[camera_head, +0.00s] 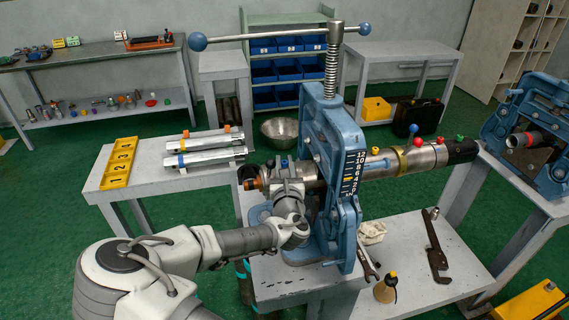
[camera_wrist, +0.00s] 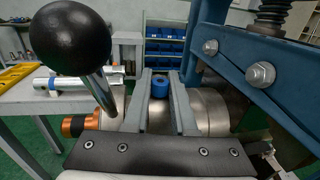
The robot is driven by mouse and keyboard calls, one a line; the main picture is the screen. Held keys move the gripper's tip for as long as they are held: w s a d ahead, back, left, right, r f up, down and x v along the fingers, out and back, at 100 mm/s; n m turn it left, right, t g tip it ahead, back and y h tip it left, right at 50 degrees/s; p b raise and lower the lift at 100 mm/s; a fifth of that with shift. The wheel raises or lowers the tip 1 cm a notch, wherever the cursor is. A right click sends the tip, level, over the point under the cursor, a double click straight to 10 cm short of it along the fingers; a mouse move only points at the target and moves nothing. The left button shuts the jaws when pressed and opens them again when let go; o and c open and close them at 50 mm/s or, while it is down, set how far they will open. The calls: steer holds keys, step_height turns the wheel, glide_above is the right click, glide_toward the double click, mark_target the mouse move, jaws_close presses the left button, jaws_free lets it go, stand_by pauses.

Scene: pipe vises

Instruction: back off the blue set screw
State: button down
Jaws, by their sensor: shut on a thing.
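The blue set screw (camera_wrist: 160,88) stands up from a metal pipe or collar and shows between my fingertips in the wrist view. In the head view only a small blue bit of it (camera_head: 284,163) shows above my wrist. My gripper (camera_wrist: 161,92) is shut on the blue set screw, one finger on each side. The pipe (camera_wrist: 212,108) runs sideways through the blue pipe vise (camera_head: 327,135). The lower part of the screw is hidden by my fingers.
A lever with a black ball knob (camera_wrist: 70,38) rises close to my gripper's left. The vise frame (camera_wrist: 255,60) stands close on the right. The vise handle (camera_head: 270,37) crosses above.

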steer(key=shift+d+n+y, duration=0.1)
steer(key=shift+n+y, duration=0.6)
steer(key=shift+y, duration=0.2)
steer(key=shift+n+g+y, duration=0.4)
steer(key=shift+n+y, duration=0.5)
steer(key=shift+y, duration=0.6)
steer(key=c, duration=1)
jaws_free()
